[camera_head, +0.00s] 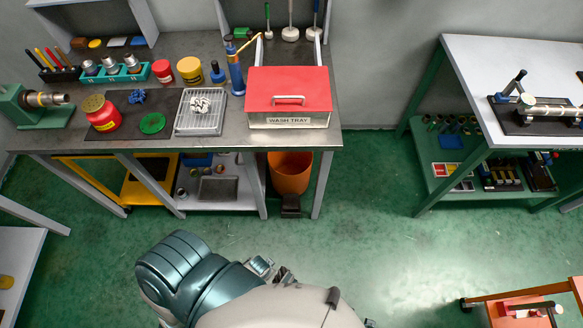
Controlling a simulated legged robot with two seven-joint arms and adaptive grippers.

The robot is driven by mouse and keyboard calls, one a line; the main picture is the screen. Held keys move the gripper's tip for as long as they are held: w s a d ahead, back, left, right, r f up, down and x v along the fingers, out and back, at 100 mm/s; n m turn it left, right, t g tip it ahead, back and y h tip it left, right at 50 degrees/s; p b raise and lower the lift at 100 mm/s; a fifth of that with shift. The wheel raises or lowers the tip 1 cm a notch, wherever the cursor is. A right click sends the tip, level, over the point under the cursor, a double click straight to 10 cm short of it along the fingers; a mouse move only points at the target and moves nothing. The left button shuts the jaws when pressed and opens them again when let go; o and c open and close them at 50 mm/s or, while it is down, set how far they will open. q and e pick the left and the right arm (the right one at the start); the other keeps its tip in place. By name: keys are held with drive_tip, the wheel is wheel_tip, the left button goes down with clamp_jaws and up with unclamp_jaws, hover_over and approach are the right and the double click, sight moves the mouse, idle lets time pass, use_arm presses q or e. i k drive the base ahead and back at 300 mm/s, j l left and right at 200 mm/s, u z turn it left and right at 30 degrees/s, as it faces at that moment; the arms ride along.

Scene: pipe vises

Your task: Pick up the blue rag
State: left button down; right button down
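A small crumpled blue rag (137,97) lies on a dark mat (122,125) on the workbench at the left, behind a green round lid and beside a red can. Nothing is touching the rag from above. Neither of my grippers can be clearly made out. Teal and pale parts of my own body fill the bottom middle of the view, well in front of the bench.
The workbench (60,139) also bears a red can (102,114), a green lid (153,123), a wire tray (200,122) with a crumpled white cloth, and a red-lidded wash tray (288,121). Another table (500,60) stands at the right. Green floor lies open between.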

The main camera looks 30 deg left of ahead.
sight(137, 96)
drive_tip(key=u, duration=2.25)
